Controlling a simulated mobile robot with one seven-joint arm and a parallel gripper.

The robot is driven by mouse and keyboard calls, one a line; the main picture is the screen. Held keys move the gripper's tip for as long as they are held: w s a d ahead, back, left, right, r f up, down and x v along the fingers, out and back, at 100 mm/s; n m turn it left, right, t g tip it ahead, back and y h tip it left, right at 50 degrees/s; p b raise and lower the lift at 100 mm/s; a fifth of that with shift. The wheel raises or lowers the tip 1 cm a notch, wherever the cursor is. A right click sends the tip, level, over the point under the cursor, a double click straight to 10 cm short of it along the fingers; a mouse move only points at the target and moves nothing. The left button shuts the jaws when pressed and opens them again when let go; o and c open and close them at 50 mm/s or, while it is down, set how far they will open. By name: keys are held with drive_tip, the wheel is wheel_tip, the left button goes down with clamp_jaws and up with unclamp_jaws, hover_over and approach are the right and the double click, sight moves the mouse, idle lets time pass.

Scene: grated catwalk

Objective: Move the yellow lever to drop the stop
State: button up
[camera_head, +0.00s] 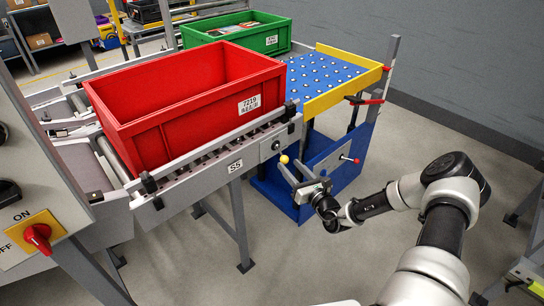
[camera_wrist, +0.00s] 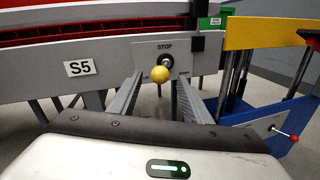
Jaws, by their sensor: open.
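The yellow lever shows as a round yellow knob (camera_head: 284,159) on the front rail of the conveyor, near the red bin's right end. In the wrist view the yellow knob (camera_wrist: 160,74) stands out from a grey plate marked STOP (camera_wrist: 165,47), with a short metal shaft behind it. My gripper (camera_head: 291,170) is open, with its fingers pointing at the plate. In the wrist view the knob appears in the gap between my two fingertips (camera_wrist: 160,84), touching neither that I can see. How deep it sits between them is unclear. The stop itself is not clearly visible.
A red bin (camera_head: 147,140) stands on the conveyor and a green bin (camera_head: 262,42) behind it. A blue ball-transfer table (camera_head: 318,76) with yellow edges adjoins at right. Its blue base carries a red-knobbed lever (camera_wrist: 293,138). A control panel with a red switch (camera_head: 38,236) stands at left.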

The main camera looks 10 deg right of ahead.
drive_tip(key=p+v, duration=0.1)
drive_tip(key=v, duration=0.8)
drive_tip(key=s+a+r+n+g+y+p, duration=0.2)
drive_tip(key=a+r+n+g+y, duration=0.1)
drive_tip(key=a+r+n, duration=0.3)
drive_tip(key=s+a+r+n+g+y+p, duration=0.2)
drive_tip(key=s+a+r+n+g+y, duration=0.1)
drive_tip(key=r+n, duration=0.5)
drive_tip(key=shift+s+a+r+g+y, duration=0.2)
drive_tip(key=shift+a+r+g+y, duration=0.4)
drive_tip(key=shift+a+r+g, duration=0.9)
drive_tip(key=shift+a, duration=0.15)
